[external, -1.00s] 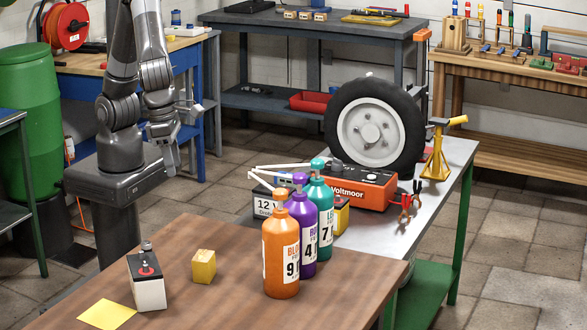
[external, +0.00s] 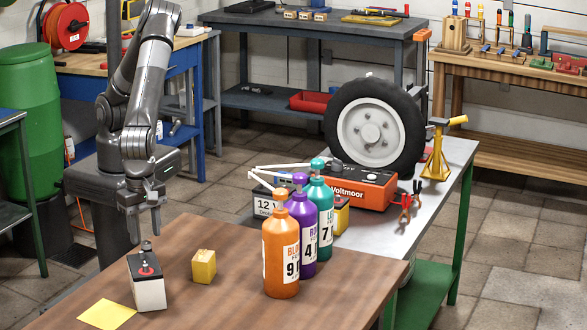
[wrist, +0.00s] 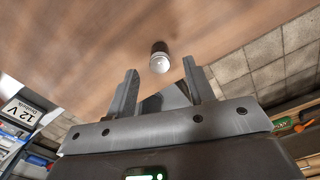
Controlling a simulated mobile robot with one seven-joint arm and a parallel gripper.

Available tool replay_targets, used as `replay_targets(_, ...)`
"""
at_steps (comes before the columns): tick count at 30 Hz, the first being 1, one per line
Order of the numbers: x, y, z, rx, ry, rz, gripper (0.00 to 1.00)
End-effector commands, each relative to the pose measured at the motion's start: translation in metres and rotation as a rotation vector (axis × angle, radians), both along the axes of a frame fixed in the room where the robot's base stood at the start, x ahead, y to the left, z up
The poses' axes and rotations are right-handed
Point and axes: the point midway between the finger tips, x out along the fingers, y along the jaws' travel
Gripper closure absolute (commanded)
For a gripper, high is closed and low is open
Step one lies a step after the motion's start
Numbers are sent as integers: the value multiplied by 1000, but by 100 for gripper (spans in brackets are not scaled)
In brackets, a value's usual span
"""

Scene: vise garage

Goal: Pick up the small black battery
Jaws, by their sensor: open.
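The small black battery (wrist: 160,58) shows in the wrist view as a short dark cylinder with a pale silver top, near the brown table edge. In the external view, a small grey-topped piece (external: 146,246) that appears to be it shows just behind a white box, its lower part hidden. My gripper (wrist: 160,73) is open and empty, its fingers apart on either side of the line to the battery. In the external view, my gripper (external: 145,234) points down just above and behind it; contact is not visible.
The white box with black top (external: 148,288) stands close in front. A yellow block (external: 204,267) and a yellow sheet (external: 106,314) are on the brown table (external: 215,310). An orange bottle (external: 281,255) and two others stand to the right.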

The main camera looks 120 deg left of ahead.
Motion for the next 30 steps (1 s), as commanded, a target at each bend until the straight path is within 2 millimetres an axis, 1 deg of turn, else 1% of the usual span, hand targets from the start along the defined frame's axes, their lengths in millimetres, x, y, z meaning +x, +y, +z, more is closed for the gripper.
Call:
replay_targets(5,-2,1,-15,1,3,-1,51)
replay_targets(9,-3,2,-37,1,3,1,51)
replay_targets(12,-3,1,-49,2,2,1,51)
replay_targets(15,-2,1,-52,0,0,1,51)
replay_targets(19,-2,1,-52,0,0,1,51)
replay_targets(20,-2,1,-52,0,0,1,53)
replay_targets(30,-2,1,-52,0,0,2,81)
